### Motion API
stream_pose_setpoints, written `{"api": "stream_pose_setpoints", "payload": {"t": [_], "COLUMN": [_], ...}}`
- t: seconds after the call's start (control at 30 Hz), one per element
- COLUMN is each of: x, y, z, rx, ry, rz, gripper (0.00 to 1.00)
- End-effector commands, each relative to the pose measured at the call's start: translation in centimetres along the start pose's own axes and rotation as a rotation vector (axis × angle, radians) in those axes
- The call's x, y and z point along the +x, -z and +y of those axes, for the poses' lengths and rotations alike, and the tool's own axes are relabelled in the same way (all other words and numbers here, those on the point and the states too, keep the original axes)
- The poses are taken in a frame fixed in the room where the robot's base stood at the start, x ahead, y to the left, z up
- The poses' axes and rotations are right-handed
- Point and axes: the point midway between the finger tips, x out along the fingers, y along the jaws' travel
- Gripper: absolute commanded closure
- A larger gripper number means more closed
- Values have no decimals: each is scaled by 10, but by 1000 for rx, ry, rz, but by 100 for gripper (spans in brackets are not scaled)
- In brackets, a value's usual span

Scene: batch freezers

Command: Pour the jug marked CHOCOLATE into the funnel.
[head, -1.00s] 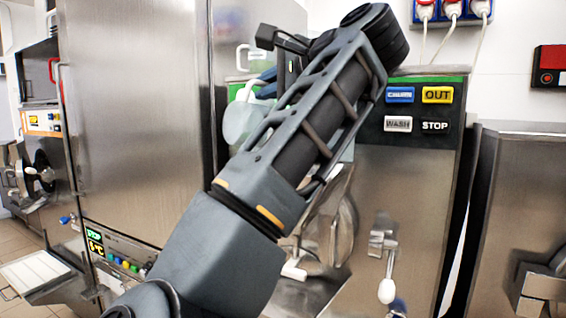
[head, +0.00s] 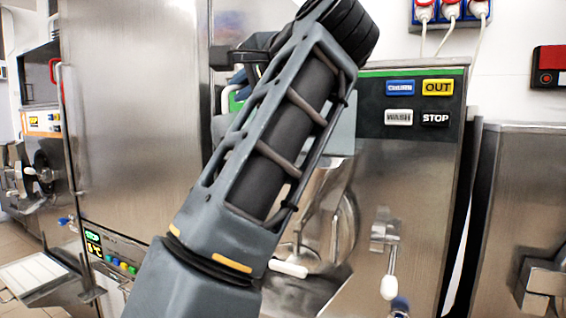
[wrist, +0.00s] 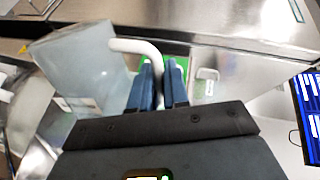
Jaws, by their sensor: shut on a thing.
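In the wrist view, my gripper (wrist: 160,82) has its blue fingers closed on the white handle (wrist: 138,47) of a translucent pale jug (wrist: 78,62). The jug hangs to the left of the fingers and looks tilted in this view. A small label shows low on its side, but I cannot read it, so CHOCOLATE is not confirmed. I cannot clearly make out the funnel in either view.
A steel batch freezer stands behind my arm, with a button panel (head: 415,104) and a white-knobbed lever (head: 389,260). A tall steel cabinet (head: 140,110) is at left, another steel machine (head: 520,200) at right.

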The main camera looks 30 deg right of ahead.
Motion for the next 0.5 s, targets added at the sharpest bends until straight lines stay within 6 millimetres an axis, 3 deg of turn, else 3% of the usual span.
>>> {"api": "stream_pose_setpoints", "payload": {"t": [0.37,0.5], "x": [4,3], "y": [-43,-55], "z": [17,12], "rx": [-265,-430], "ry": [-4,-5], "rz": [54,86], "gripper": [100,100]}}
